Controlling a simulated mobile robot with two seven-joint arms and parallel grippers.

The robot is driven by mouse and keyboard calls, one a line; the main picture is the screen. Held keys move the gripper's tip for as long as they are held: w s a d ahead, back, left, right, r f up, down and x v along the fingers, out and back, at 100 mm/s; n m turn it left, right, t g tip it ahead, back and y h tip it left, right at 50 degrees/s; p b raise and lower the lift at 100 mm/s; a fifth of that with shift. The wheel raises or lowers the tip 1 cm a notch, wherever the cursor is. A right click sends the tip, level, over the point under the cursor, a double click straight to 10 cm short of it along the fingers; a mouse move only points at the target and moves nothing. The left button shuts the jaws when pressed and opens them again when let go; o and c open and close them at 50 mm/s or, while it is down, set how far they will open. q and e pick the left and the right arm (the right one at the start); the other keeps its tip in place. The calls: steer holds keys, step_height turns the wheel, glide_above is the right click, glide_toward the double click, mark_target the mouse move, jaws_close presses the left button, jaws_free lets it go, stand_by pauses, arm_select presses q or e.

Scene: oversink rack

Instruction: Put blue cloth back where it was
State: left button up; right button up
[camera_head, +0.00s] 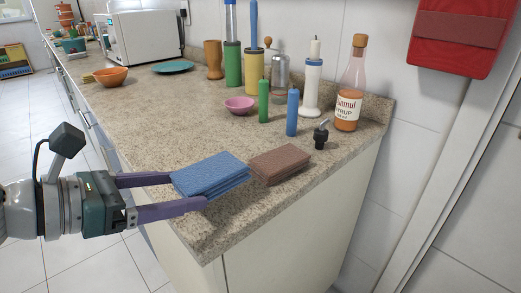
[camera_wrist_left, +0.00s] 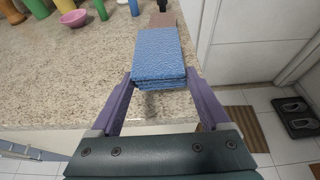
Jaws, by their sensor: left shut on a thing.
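A folded blue cloth (camera_head: 210,175) is at the front edge of the granite counter, and it also shows in the left wrist view (camera_wrist_left: 158,55). My left gripper (camera_head: 190,190) comes in from the left, its two purple fingers on either side of the cloth's near end. In the left wrist view the gripper (camera_wrist_left: 160,88) is shut on the cloth. I cannot tell whether the cloth touches the counter or is just above it. A folded brown cloth (camera_head: 280,164) lies on the counter just right of the blue one. My right gripper is not in view.
Behind the cloths stand a green candle (camera_head: 263,101), a blue candle (camera_head: 292,112), a black stopper (camera_head: 321,134), a syrup bottle (camera_head: 349,90) and a pink bowl (camera_head: 240,105). The counter (camera_head: 150,110) is clear left of the pink bowl. Its front edge runs beneath my gripper.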

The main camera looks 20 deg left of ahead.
mark_target(182, 220)
arm_select(q)
steer(key=shift+f+b, duration=0.85)
steer(key=shift+f, duration=0.95)
steer(key=shift+f, duration=0.15)
steer(key=o, duration=1.3)
